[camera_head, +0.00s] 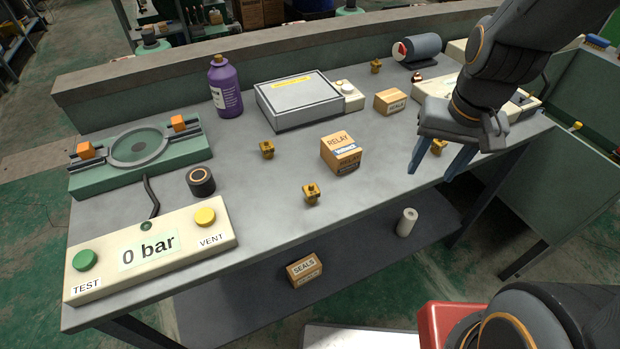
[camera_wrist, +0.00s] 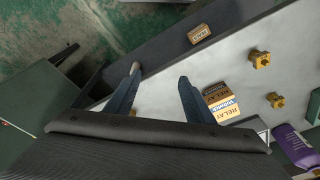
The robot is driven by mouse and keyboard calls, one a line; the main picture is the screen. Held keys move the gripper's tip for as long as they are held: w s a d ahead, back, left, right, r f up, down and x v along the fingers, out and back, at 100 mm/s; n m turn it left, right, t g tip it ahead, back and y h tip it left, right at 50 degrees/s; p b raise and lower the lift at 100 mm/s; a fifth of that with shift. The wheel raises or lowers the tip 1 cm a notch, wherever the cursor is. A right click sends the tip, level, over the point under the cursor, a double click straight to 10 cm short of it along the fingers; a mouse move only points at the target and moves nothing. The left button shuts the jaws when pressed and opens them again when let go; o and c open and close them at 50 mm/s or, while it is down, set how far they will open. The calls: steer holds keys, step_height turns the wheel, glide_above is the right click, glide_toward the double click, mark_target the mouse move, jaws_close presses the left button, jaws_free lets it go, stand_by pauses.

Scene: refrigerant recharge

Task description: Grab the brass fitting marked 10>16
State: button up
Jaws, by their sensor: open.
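Several small brass fittings stand on the grey bench; no marking on any is readable, so I cannot tell which is 10>16. One fitting (camera_head: 312,194) is at the front middle, one (camera_head: 267,149) is left of the relay box, and one (camera_head: 375,66) is at the back. Another fitting (camera_head: 438,146) shows partly behind my gripper's fingers. My gripper (camera_head: 430,172) is open, pointing down over the bench's right front part, with nothing seen held. In the wrist view my fingers (camera_wrist: 160,75) are apart; two fittings (camera_wrist: 260,59) (camera_wrist: 275,100) lie to their right.
The relay box (camera_head: 341,153) stands mid-bench, with a smaller carton (camera_head: 389,101) behind it. A scale (camera_head: 298,103), purple bottle (camera_head: 225,87), green fixture (camera_head: 138,172) and 0 bar test panel (camera_head: 150,250) fill the left and back. A seals box (camera_head: 304,269) is on the lower shelf.

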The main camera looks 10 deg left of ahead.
steer(key=a+m+y+p, duration=0.1)
steer(key=a+m+p, duration=0.15)
steer(key=a, duration=0.35)
steer(key=m+g+y, duration=0.3)
steer(key=m+g, duration=0.1)
steer(key=m, duration=0.4)
glide_above(313, 185)
steer(key=d, duration=0.2)
steer(key=f, duration=0.4)
steer(key=shift+s+a+f+b, duration=0.2)
steer(key=shift+f+b, duration=0.1)
steer(key=shift+b, duration=0.1)
steer(key=shift+w+p+x, duration=0.2)
steer(key=shift+p+x, duration=0.55)
steer(key=shift+x, duration=2.3)
steer(key=shift+d, duration=0.1)
steer(key=shift+c, duration=0.3)
steer(key=c, duration=1.1)
